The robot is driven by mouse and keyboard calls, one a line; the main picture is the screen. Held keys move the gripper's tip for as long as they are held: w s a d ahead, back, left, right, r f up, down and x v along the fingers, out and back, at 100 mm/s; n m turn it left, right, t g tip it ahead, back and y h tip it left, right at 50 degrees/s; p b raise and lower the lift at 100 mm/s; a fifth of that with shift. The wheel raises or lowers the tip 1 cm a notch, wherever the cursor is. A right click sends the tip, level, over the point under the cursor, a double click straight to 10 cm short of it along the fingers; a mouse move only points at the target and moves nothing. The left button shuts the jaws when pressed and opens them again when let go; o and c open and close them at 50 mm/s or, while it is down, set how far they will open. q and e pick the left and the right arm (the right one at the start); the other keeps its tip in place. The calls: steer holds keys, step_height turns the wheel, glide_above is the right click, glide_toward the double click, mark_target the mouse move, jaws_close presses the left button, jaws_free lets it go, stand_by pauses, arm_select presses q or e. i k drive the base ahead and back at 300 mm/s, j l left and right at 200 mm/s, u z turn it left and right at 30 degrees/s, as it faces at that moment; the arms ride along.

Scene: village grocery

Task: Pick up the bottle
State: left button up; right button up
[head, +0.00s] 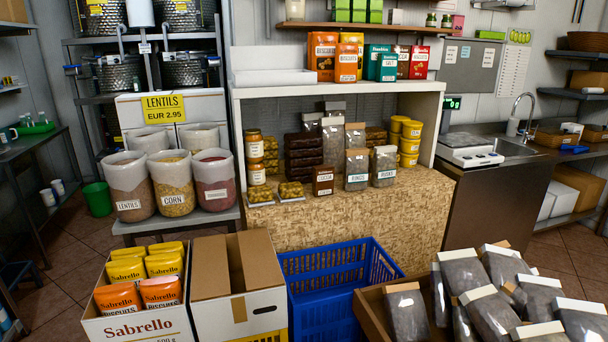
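I cannot clearly make out a bottle in the head view. A small white and blue object (5,319), possibly a bottle, is cut off at the lower left edge.
A white shelf unit (339,83) with jars and bags stands in the middle. In front are a Sabrello carton (137,325), a cardboard box (238,312), a blue crate (335,302) and a wooden crate of bags (370,318). Open floor (55,265) shows at left.

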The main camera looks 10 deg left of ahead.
mark_target(136, 82)
steer(key=i+j+z, duration=0.15)
steer(key=j, duration=0.45)
steer(key=j+z, duration=0.15)
steer(key=j, duration=0.4)
steer(key=j+z, duration=0.15)
steer(key=j, duration=0.45)
steer(key=j+z, duration=0.15)
steer(key=j, duration=0.45)
steer(key=j+z, duration=0.1)
steer(key=j, duration=0.5)
steer(key=k+j+z, duration=0.15)
steer(key=j, duration=0.45)
steer(key=j+z, duration=0.15)
steer(key=j, duration=0.4)
steer(key=k+j+z, duration=0.15)
steer(key=j, duration=0.45)
steer(key=i+j+z, duration=0.15)
steer(key=j+z, duration=0.25)
steer(key=j, duration=1.2)
steer(key=j+z, duration=0.45)
steer(key=j, duration=1.15)
steer(key=j+u, duration=0.25)
steer(key=j, duration=1.2)
steer(key=j+u, duration=0.15)
steer(key=u, duration=0.2)
steer(key=j+u, duration=0.15)
steer(key=u, duration=0.2)
steer(key=i+j+u, duration=0.1)
steer(key=u, duration=0.25)
